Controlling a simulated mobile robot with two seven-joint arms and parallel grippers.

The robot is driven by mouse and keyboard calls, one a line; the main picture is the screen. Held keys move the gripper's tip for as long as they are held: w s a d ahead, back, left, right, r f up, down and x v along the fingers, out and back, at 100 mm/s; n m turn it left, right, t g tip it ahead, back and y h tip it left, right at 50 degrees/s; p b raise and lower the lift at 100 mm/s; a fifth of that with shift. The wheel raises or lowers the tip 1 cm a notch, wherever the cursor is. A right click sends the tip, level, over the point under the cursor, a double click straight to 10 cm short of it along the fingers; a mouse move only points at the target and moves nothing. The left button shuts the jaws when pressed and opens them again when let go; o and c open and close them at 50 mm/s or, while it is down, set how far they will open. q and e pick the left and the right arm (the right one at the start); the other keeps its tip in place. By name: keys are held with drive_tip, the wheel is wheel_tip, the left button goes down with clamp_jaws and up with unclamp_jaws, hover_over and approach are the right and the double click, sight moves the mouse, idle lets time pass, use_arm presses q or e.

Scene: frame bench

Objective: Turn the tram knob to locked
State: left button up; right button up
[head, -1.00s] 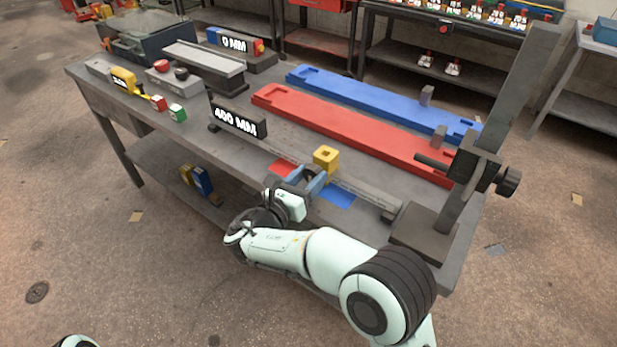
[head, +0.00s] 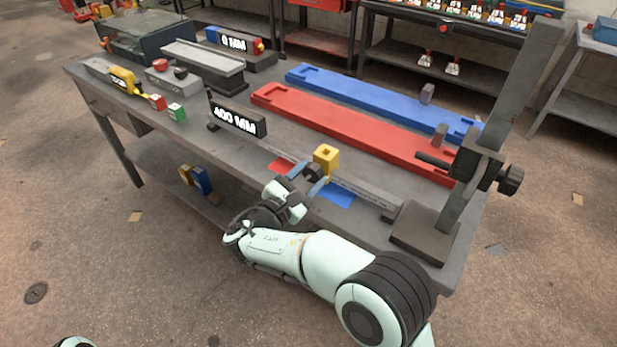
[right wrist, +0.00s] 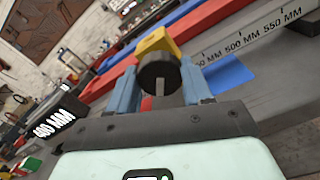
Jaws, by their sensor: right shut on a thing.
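The yellow tram (head: 326,158) sits on the grey scale rail near the bench's front edge; its yellow body also shows in the right wrist view (right wrist: 158,41). Its round black knob (right wrist: 159,70) faces my right wrist camera, with a pale mark at the lower part of its face. The knob is small in the head view (head: 313,172). My right gripper (head: 309,176) is at the knob, its blue fingers on either side and shut on it. My left gripper is out of view.
A red patch (head: 280,166) and a blue patch (head: 338,196) lie beside the rail. A 400 MM display (head: 238,120) stands at the rail's left. A dark upright post (head: 510,110) stands at the right. Long red (head: 350,134) and blue (head: 375,98) beams lie behind.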

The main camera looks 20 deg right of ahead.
drive_tip(key=m+b, duration=0.1)
drive_tip(key=m, duration=0.2)
drive_tip(key=shift+f+m, duration=0.1)
drive_tip(key=shift+m, duration=0.3)
drive_tip(key=m+b, duration=0.3)
drive_tip(key=m, duration=0.3)
drive_tip(key=shift+b, duration=0.3)
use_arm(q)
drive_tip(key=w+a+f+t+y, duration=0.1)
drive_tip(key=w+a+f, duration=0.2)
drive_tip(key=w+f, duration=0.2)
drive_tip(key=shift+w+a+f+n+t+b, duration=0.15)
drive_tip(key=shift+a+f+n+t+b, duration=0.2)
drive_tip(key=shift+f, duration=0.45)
use_arm(e)
drive_tip(key=shift+m, duration=0.6)
drive_tip(key=o, duration=1.1)
drive_tip(key=shift+c, duration=0.2)
